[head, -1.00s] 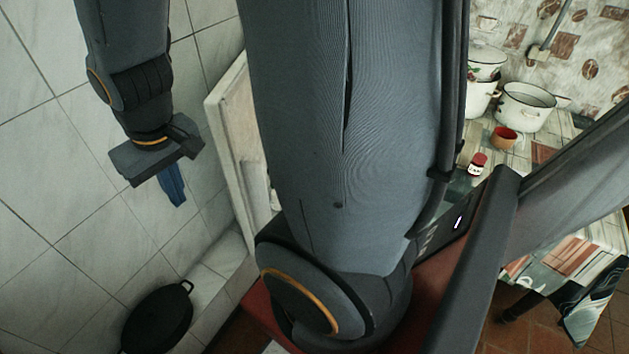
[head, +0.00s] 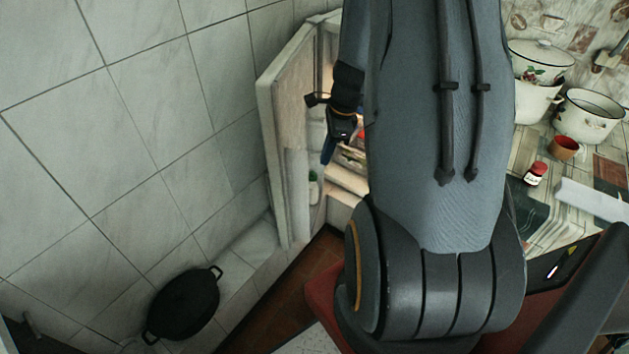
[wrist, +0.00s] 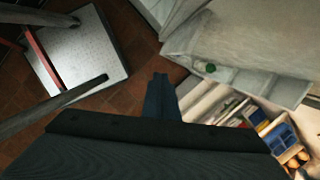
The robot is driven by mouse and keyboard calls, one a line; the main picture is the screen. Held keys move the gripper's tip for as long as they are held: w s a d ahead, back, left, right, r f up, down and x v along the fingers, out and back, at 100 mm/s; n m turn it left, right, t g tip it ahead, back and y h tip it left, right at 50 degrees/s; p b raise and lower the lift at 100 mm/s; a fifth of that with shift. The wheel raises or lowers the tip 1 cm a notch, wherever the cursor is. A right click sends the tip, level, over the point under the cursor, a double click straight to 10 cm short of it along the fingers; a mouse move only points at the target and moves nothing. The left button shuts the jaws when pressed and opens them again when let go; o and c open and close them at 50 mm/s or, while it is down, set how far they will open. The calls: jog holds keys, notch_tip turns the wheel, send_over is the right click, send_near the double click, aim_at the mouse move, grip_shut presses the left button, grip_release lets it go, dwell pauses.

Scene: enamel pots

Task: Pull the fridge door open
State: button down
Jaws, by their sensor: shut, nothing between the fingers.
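The fridge door (head: 283,130) stands open at the left of the fridge, its edge and inner side showing in the head view. Its inner face (wrist: 255,45) with a door shelf fills the upper right of the wrist view. The lit fridge interior (head: 350,180) shows beside it, partly hidden by my arm; its shelves (wrist: 215,103) also show in the wrist view. My gripper (head: 327,156) appears in front of the opening, to the right of the door. Its fingers (wrist: 160,82) are shut and empty, with no visible grip on the door.
A black pan (head: 183,303) lies at lower left by the tiled wall. A counter at right holds enamel pots (head: 590,115), a reddish cup (head: 564,147) and a small red jar (head: 535,174). A white-topped stool or table (wrist: 85,55) stands at left in the wrist view.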

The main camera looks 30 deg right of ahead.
jog(key=w+f+m+p, duration=0.2)
jog(key=w+f+m, duration=0.1)
jog(key=f, duration=0.9)
jog(key=shift+w+a+f+m, duration=0.3)
jog(key=shift+w+f, duration=0.1)
jog(key=shift+w, duration=0.4)
